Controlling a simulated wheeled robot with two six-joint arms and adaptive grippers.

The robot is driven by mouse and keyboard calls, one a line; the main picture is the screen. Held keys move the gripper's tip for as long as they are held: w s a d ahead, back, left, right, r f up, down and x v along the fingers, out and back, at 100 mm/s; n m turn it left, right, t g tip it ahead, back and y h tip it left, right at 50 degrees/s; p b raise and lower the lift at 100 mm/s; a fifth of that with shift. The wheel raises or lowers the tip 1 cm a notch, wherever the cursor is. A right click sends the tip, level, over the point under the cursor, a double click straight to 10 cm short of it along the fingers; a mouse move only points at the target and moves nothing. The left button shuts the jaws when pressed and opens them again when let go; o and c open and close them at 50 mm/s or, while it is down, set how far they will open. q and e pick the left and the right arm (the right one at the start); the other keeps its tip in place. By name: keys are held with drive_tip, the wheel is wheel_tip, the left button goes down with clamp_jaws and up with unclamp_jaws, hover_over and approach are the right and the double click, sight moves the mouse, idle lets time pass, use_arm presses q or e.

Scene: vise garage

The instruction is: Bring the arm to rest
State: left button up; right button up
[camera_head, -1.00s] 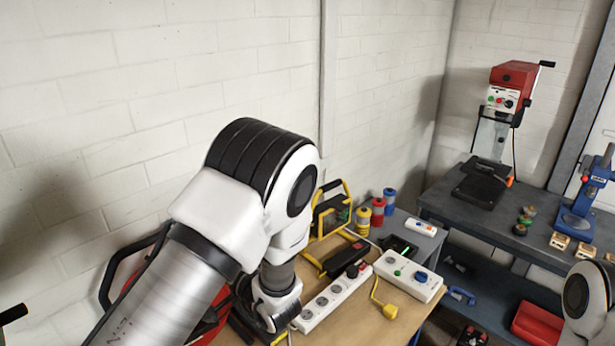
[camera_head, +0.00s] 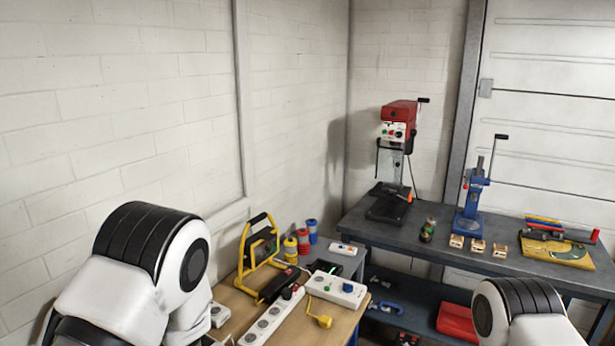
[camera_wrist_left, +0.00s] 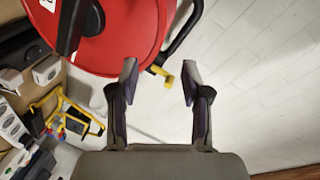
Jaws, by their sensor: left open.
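My left arm stands at the lower left of the head view, its black-and-white elbow in front of the white wall; its gripper is out of sight there. In the left wrist view my left gripper (camera_wrist_left: 160,82) is open, with nothing between its two fingers. A red cable reel (camera_wrist_left: 115,30) is close by at the upper left of that view, behind the fingers. Part of my right arm shows at the lower right of the head view; its gripper is not seen.
A wooden table (camera_head: 337,325) holds a long power strip (camera_head: 270,322), a white socket box (camera_head: 336,290), a yellow work lamp (camera_head: 259,250) and wire spools (camera_head: 303,240). A dark workbench (camera_head: 400,235) carries a red drill press (camera_head: 398,125) and a blue arbor press (camera_head: 472,200).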

use_arm(q)
drive_tip(key=s+d+f+g+h, duration=0.15)
drive_tip(key=s+f+h, duration=0.25)
drive_tip(key=f, duration=0.4)
drive_tip(key=s+d+f+g+h, duration=0.1)
drive_tip(key=s+d+f+h, duration=0.2)
drive_tip(key=f, duration=0.4)
drive_tip(key=s+d+f+n+g+h, duration=0.1)
drive_tip(key=s+d+f+g+h, duration=0.15)
drive_tip(key=s, duration=0.45)
drive_tip(key=s+d+f+g+h, duration=0.1)
drive_tip(key=s+f+g+h, duration=0.1)
drive_tip(key=s+f, duration=0.3)
drive_tip(key=s+d+f+n+g+h, duration=0.1)
drive_tip(key=s+d+f+g+h, duration=0.1)
drive_tip(key=s, duration=0.6)
wheel_tip(320, 180, down, 15)
drive_tip(key=s+b, duration=0.1)
drive_tip(key=b, duration=1.4)
drive_tip(key=shift+d, duration=0.45)
use_arm(e)
wheel_tip(320, 180, down, 15)
drive_tip(key=shift+f, duration=0.2)
use_arm(q)
drive_tip(key=shift+s, duration=0.1)
use_arm(e)
drive_tip(key=shift+w, duration=0.1)
